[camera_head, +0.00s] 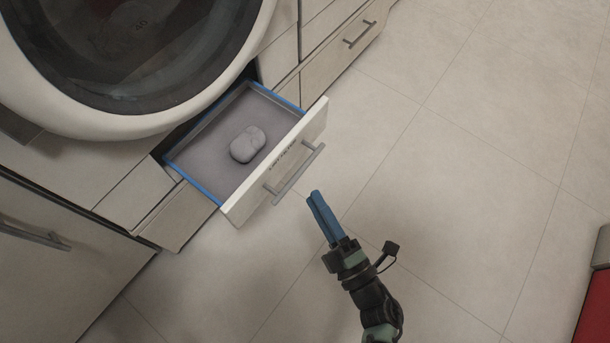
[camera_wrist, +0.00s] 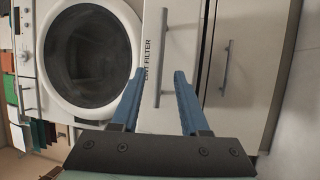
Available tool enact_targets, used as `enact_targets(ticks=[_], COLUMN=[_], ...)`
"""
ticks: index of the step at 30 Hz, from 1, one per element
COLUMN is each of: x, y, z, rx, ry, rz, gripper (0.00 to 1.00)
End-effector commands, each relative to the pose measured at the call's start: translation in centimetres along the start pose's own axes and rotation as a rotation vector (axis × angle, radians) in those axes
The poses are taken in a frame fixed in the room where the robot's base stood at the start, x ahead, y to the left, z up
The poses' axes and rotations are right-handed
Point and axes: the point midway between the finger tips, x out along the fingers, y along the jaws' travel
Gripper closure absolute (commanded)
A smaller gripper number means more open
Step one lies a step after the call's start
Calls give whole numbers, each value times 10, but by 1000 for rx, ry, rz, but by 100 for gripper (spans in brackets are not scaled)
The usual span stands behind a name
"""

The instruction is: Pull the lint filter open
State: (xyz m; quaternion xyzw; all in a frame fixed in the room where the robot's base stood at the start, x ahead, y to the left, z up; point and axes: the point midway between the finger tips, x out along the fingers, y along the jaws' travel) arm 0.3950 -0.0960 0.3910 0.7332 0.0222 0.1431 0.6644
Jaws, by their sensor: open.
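The lint filter drawer (camera_head: 215,217) stands pulled out below the round-doored machine. Its tray is edged in blue and holds a grey rounded lump (camera_head: 247,144). The drawer front carries a grey bar handle (camera_head: 295,172) and dark lettering. In the wrist view the front reads "LINT FILTER" (camera_wrist: 148,58), with its handle (camera_wrist: 162,62) ahead of and between my fingers. My gripper (camera_head: 318,197) has blue fingers and is just in front of the handle, apart from it. In the wrist view my gripper (camera_wrist: 158,78) is open with nothing held between the fingers.
The machine's round door (camera_head: 130,60) is above the drawer. Cabinet fronts with bar handles stand at the upper right (camera_head: 360,33) and lower left (camera_head: 35,232). A red object (camera_head: 597,300) is at the right edge.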

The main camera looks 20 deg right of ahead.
Motion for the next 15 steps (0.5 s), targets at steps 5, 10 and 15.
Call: enact_targets(ticks=[5, 10, 15], x=[-34, -50, -54], y=[1, 0, 0], z=[0, 0, 0], rx=[0, -1, -1], ry=[-1, 0, 2], rz=[-2, 0, 2], gripper=[55, 55, 55])
